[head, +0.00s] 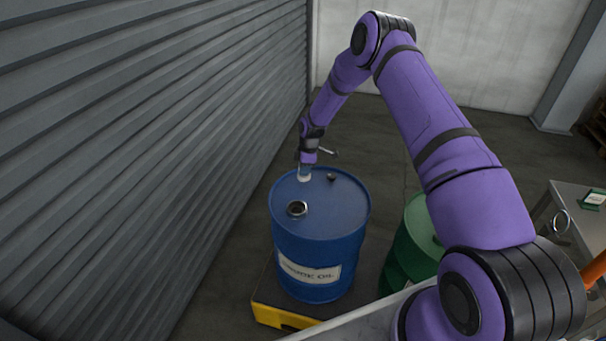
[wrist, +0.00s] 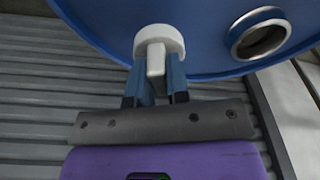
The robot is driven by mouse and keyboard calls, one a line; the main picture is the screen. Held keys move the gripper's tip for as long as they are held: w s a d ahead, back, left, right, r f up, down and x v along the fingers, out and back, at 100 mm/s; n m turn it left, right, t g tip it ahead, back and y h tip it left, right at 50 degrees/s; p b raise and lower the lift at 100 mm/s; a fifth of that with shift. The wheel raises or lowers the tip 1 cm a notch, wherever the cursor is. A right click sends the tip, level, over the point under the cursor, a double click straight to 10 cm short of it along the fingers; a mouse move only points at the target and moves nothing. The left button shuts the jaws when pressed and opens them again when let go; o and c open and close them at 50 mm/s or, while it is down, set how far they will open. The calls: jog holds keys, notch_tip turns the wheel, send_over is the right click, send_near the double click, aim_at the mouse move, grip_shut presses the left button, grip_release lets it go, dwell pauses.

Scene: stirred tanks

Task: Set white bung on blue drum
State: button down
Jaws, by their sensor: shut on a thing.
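The blue drum (head: 318,255) stands upright in the head view, with a label reading as crude oil on its side. An open hole with a metal rim (head: 297,208) is in the near left part of its top; it also shows in the wrist view (wrist: 258,35). My gripper (head: 304,170) is over the far left part of the drum top. In the wrist view its fingers (wrist: 156,82) are shut on the handle of the white bung (wrist: 160,38). The bung is apart from the hole, to its left in the wrist view. I cannot tell whether the bung touches the drum top.
A small dark cap (head: 331,177) is on the drum top. The drum stands on a yellow-edged pallet (head: 285,316). A green drum (head: 407,245) is to the right, partly behind my arm. A ribbed grey wall (head: 150,130) runs close on the left. A table (head: 575,215) stands at the right.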

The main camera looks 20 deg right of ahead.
jog(key=shift+w, duration=0.8)
jog(key=shift+d+f, duration=0.1)
jog(key=shift+f, duration=1.7)
jog(key=shift+f, duration=0.15)
jog(key=c, duration=1.1)
grip_release()
